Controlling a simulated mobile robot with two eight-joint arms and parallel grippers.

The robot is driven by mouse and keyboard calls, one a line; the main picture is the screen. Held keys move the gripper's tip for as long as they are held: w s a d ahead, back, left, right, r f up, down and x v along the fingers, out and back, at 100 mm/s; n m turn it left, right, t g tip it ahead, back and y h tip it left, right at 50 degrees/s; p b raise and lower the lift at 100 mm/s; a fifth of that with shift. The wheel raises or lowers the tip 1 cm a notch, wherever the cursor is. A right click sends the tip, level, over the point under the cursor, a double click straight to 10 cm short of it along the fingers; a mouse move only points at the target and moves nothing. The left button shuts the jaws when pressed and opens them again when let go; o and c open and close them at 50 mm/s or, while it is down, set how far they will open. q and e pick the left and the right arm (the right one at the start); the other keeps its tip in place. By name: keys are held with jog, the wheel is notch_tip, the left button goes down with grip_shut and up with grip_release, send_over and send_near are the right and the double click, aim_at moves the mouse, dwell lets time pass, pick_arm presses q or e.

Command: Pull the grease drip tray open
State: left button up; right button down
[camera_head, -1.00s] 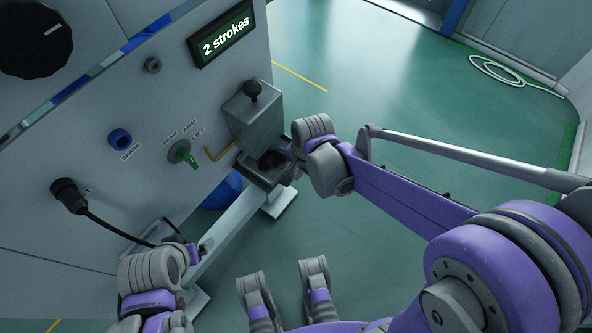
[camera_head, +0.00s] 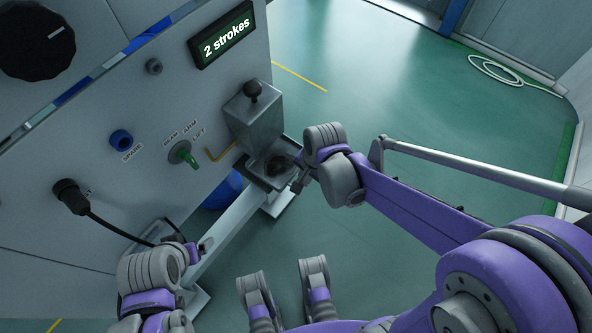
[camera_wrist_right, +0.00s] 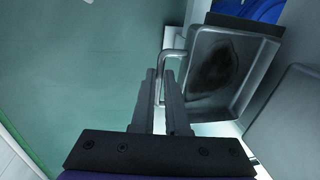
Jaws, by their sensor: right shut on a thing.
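The grease drip tray (camera_head: 257,173) juts out from beneath the grey box on the panel in the head view. In the right wrist view the tray (camera_wrist_right: 248,62) is a shallow grey metal pan with a dark grease patch inside and a bent bar handle (camera_wrist_right: 166,57) on its near side. My right gripper (camera_wrist_right: 161,88) is shut on that handle; in the head view it (camera_head: 299,180) is at the tray's outer end, its fingertips partly hidden. My left gripper (camera_head: 200,248) is low by the panel, apart from the tray; its jaw gap is unclear.
The grey box (camera_head: 253,117) with a black knob stands above the tray. A lit "2 strokes" display (camera_head: 228,36), a green switch (camera_head: 185,154) and a black cable plug (camera_head: 70,195) are on the panel. Open green floor lies right of the tray.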

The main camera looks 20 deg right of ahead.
jog(key=s+d, duration=0.4)
jog(key=s, duration=0.1)
jog(key=shift+s+d+p, duration=0.15)
jog(key=shift+s+p, duration=0.05)
jog(key=shift+p, duration=0.15)
jog(key=c, duration=1.2)
grip_release()
notch_tip(320, 180, up, 11)
jog(key=s+d+p, duration=0.1)
jog(key=p, duration=0.3)
jog(key=shift+s+f, duration=0.2)
jog(key=shift+s, duration=0.05)
jog(key=shift+d, duration=0.1)
